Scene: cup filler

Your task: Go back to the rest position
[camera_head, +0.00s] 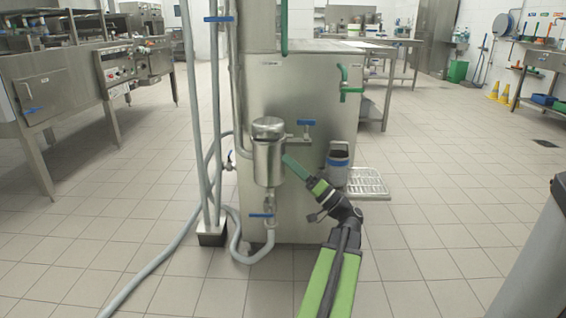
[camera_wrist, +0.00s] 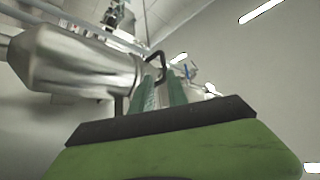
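My gripper (camera_head: 287,160) is at the end of my green and black arm, in the middle of the head view. Its green fingers point up and left, close to the right side of the steel canister. In the wrist view the two green fingers (camera_wrist: 161,88) stand a little apart, with a narrow gap and no object clearly held between them. A dark bent handle shows just beyond the tips; I cannot tell whether they touch it. A steel cup with a blue band (camera_head: 338,166) stands upright to the right of my gripper, apart from it.
The steel canister (camera_head: 268,160), with blue-handled valves, is mounted on the steel machine (camera_head: 310,105). A drip tray (camera_head: 372,188) is beside the cup. Grey pipes and a hose (camera_head: 150,262) are at left. A grey bin-like body (camera_head: 535,260) is at right. Open tiled floor lies between.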

